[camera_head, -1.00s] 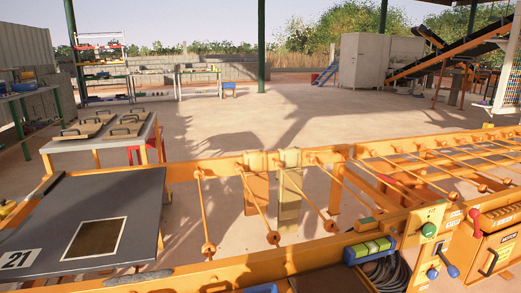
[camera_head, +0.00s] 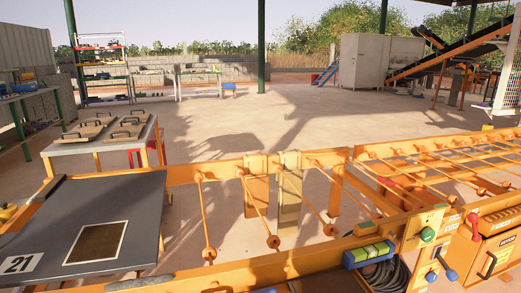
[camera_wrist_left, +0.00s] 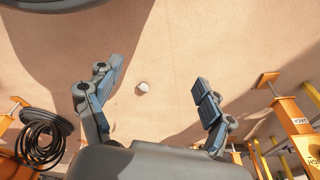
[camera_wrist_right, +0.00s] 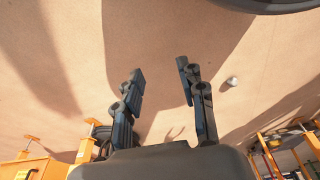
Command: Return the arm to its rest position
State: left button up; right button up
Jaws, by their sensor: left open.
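Neither arm shows in the head view. In the left wrist view my left gripper (camera_wrist_left: 156,76) is open, its two blue-grey fingers wide apart with nothing between them but ground lower down. In the right wrist view my right gripper (camera_wrist_right: 160,70) has its dark fingers apart, with a narrower gap and nothing held.
The orange press frame (camera_head: 300,262) with rods crosses the front. A grey plate (camera_head: 130,200) marked 21 lies at left, a control box (camera_head: 428,235) at right. A mould table (camera_head: 100,142) stands behind. The middle floor (camera_head: 270,110) is clear. Black cable coils (camera_wrist_left: 40,140) hang low.

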pick_arm(q)
jog(key=s+a+f+p, duration=0.1)
jog(key=s+p, duration=0.6)
jog(key=s, duration=0.2)
jog(key=s+a+f+g+p, duration=0.1)
jog(key=s+a+f+p, duration=0.1)
jog(key=s+p, duration=0.5)
jog(key=shift+s+f, duration=0.15)
jog(key=shift+s, duration=0.8)
pick_arm(e)
jog(key=s+d+f, duration=0.1)
jog(key=s, duration=0.8)
jog(key=s+d+f+g, duration=0.1)
jog(key=s+d+f, duration=0.1)
jog(key=s, duration=0.7)
jog(key=shift+f, duration=0.15)
jog(key=shift+d, duration=0.1)
